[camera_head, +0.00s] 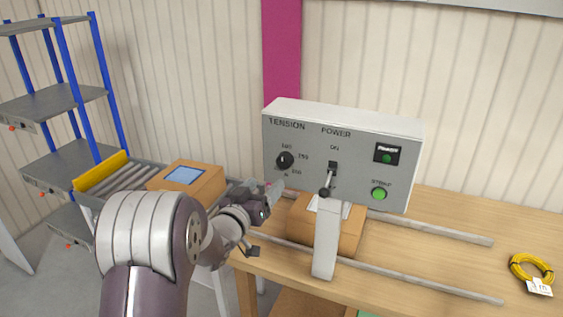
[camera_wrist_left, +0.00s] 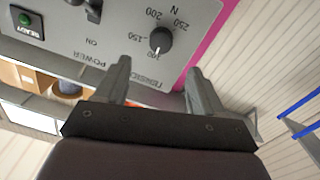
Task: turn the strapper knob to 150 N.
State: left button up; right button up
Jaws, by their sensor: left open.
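The strapper's grey control panel (camera_head: 360,178) stands on the bench in the head view. Its dark round tension knob (camera_head: 285,160) is at the panel's left, under the word TENSION. In the wrist view the panel is upside down, and the knob (camera_wrist_left: 161,40) is ringed by 100, 150, 200 and 250 N marks. The white mark on the knob appears to point at 100. My left gripper (camera_head: 270,190) is open just below and in front of the knob. In the wrist view its two fingers (camera_wrist_left: 158,70) are apart, the knob beyond and between them, not touched. My right gripper is not seen.
The power switch (camera_head: 333,170) and green button (camera_head: 379,194) are right of the knob. A pale upright post (camera_head: 327,240) stands before a cardboard box (camera_head: 298,220). Another box (camera_head: 190,180) sits on the roller conveyor at left. A yellow cable coil (camera_head: 530,267) lies at right.

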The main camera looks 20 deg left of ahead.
aim_at(283, 165)
pick_arm(q)
jog(key=w+p, duration=0.3)
jog(key=w, duration=0.7)
jog(key=shift+d+p, duration=0.1)
jog(key=shift+p, duration=0.25)
jog(key=shift+w, duration=0.3)
jog(key=shift+f, duration=0.1)
jog(key=c, duration=1.1)
